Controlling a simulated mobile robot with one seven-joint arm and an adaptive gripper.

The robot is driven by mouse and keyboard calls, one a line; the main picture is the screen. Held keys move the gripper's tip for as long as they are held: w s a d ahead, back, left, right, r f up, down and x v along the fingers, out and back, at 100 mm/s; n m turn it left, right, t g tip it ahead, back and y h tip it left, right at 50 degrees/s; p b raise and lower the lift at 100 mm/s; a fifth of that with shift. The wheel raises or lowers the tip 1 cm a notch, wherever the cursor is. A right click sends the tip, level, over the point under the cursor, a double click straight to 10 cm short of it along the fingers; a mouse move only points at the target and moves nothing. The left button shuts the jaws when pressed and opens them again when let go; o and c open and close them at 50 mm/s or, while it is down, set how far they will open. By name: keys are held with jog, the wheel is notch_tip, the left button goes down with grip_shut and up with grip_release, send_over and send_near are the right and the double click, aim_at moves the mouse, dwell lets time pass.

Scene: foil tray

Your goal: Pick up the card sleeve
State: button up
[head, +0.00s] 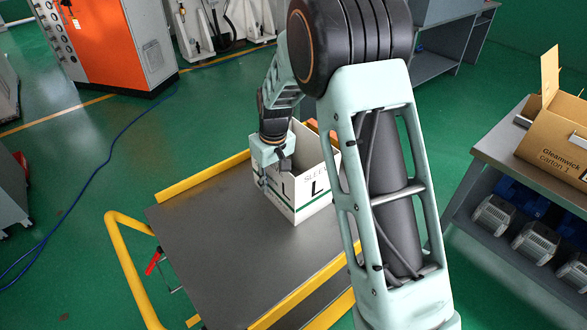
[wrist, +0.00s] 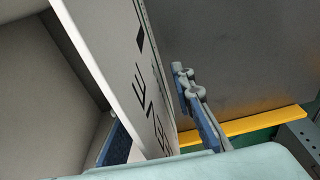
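The card sleeve (head: 299,210) is a white open-topped box with a green stripe and a large black L. It stands upright on the grey deck of a yellow-railed cart. My gripper (head: 271,172) points down at its near left wall. In the wrist view the sleeve's lettered wall (wrist: 118,62) runs between my two fingers. One blue-padded finger is on the inner side, mostly hidden by the wall; the other is outside, with a visible gap to the wall. My gripper is open around this wall. My arm hides the sleeve's right part in the head view.
The cart deck (head: 215,245) is clear in front and to the left of the sleeve. Yellow rails (head: 203,176) edge it. A bench (head: 505,135) at right bears a brown carton (head: 555,137). An orange and grey cabinet (head: 105,45) stands at back left.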

grip_shut()
jog(key=shift+r, duration=0.1)
dwell(0.3)
